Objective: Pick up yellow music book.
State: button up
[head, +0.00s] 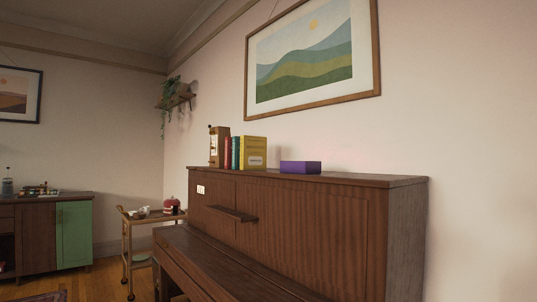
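The yellow music book (254,152) stands upright on top of the brown upright piano (320,177). It is at the right end of a short row of books, beside a teal book (236,153) and a red book (228,153). Its broad face with a pale label is turned partly toward me. My gripper is not in the head view.
A purple box (300,167) lies on the piano top to the right of the books. A wooden metronome-like object (217,146) stands at their left. A bar cart (150,217) and a cabinet (72,235) stand to the left. The piano top's right end is clear.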

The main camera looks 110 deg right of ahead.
aim_at(253, 149)
jog(key=z, duration=3.85)
